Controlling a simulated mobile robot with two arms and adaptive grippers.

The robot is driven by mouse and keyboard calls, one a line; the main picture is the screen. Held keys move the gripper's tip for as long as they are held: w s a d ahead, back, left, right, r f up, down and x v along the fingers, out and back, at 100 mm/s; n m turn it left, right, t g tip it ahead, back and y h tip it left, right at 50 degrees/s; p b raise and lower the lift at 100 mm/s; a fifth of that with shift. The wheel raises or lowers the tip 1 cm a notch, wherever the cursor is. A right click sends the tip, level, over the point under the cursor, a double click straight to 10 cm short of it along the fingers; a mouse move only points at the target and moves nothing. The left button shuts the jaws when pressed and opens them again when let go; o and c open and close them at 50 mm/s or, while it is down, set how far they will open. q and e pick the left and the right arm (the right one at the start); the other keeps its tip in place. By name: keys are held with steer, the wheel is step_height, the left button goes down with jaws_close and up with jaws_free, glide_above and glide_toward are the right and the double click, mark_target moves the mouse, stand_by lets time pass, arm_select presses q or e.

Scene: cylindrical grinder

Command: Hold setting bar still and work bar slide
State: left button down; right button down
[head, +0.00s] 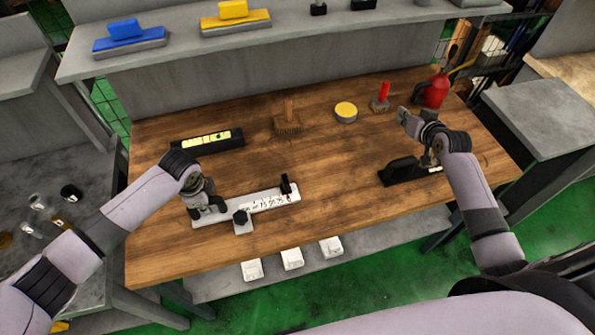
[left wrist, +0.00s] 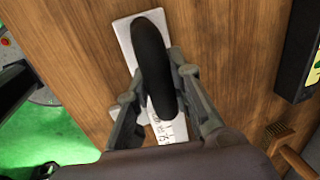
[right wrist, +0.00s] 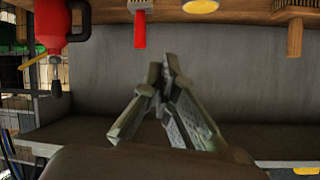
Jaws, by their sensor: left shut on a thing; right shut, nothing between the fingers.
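The setting bar (head: 262,203) is a white scaled bar lying on the wooden table at the front left; it also shows in the left wrist view (left wrist: 122,38). A black upright piece (head: 286,184) stands near its right end, and a dark knob (head: 240,216) sits at its front middle. My left gripper (head: 207,206) is at the bar's left end, shut on its black rounded handle (left wrist: 153,65). In the left wrist view the fingers stand on either side of this handle. My right gripper (head: 404,118) is shut and empty, raised over the table's right side, apart from the bar.
A black fixture (head: 402,171) lies below my right gripper. A red oil can (head: 434,90), a red-handled brush (head: 382,97), a yellow-topped tin (head: 346,112), a wooden brush (head: 289,122) and a black case (head: 208,141) stand farther back. The table between bar and fixture is clear.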

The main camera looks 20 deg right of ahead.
mark_target(285, 184)
steer(key=s+a+f+n+g+y, duration=0.1)
steer(key=s+a+n+g+y, duration=0.2)
steer(key=a, duration=0.9)
steer(key=s+a+f+n+g+y, duration=0.15)
steer(key=s+a+g+y, duration=0.3)
steer(key=a, duration=0.75)
steer(key=shift+n+g, duration=0.25)
steer(key=x, duration=0.9)
steer(key=shift+w+a+f, duration=0.15)
steer(key=shift+w+a, duration=0.05)
steer(key=shift+w, duration=0.15)
steer(key=shift+a+f, duration=0.1)
steer(key=shift+a, duration=1.9)
